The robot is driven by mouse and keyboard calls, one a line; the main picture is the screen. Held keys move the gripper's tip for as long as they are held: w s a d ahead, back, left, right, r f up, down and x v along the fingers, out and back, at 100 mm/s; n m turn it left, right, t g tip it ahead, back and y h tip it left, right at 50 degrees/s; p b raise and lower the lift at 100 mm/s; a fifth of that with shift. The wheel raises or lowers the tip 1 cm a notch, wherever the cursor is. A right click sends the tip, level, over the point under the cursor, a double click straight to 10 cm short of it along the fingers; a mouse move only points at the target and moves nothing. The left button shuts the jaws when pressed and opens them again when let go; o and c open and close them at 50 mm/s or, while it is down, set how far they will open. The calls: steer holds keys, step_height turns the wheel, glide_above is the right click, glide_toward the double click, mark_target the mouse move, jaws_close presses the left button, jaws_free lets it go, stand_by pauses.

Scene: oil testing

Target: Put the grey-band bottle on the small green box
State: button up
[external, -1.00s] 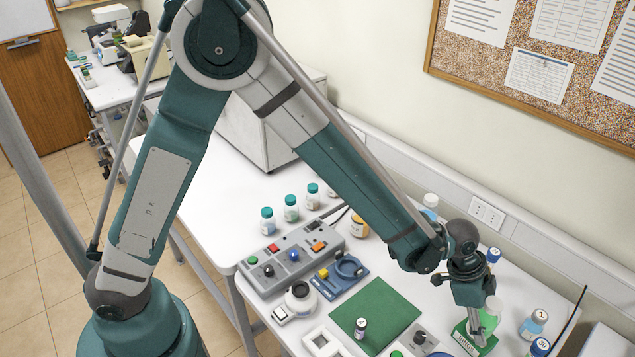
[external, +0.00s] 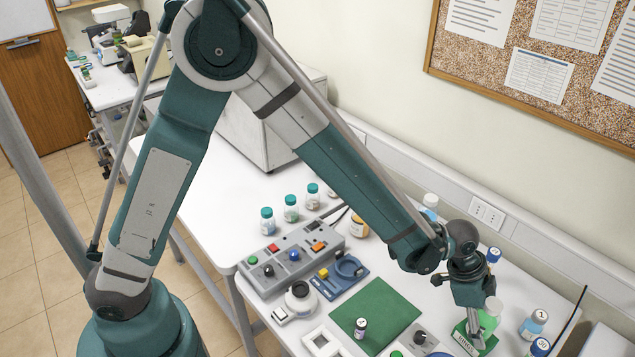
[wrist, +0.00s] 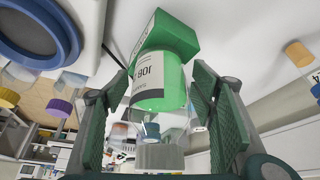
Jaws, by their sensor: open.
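A clear bottle with green contents and a pale greyish label band (wrist: 160,88) stands on the small green box (wrist: 165,32), touching it; its grey cap faces the wrist camera. It looks like the grey-band bottle. In the external view the bottle (external: 490,317) is partly hidden by my gripper, and the green box (external: 475,341) with its white label is below it. My gripper (wrist: 162,85) is open, with one dark green finger on each side of the bottle and gaps showing between. In the external view my gripper (external: 477,297) points down over the bottle.
A bottle numbered 1 (external: 533,324) and another (external: 541,347) stand just right of the box. A blue-capped bottle (external: 494,256) is behind. A green mat (external: 378,308) with a small dark-capped bottle (external: 360,328) lies left. A grey control panel (external: 290,262) is further left.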

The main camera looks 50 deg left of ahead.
steer(key=v, duration=1.2)
stand_by(0.3)
stand_by(0.6)
steer(key=shift+a+r, duration=0.1)
steer(key=s+a+r+n+t+y, duration=0.1)
steer(key=s+a+r+n, duration=0.1)
steer(key=a+r, duration=0.5)
steer(key=s+a+r+n+t, duration=0.1)
steer(key=s+a+r+n, duration=0.15)
steer(key=a, duration=0.85)
steer(key=s+a+r+n+t+y, duration=0.1)
steer(key=s+a+r+n, duration=0.2)
steer(key=a, duration=0.6)
steer(key=s+a+r+n+t+y, duration=0.1)
steer(key=s+a+n, duration=0.5)
steer(key=s+a, duration=1)
steer(key=shift+s+a+r+t+y, duration=0.5)
steer(key=shift+a+y, duration=0.4)
steer(key=shift+a, duration=1.3)
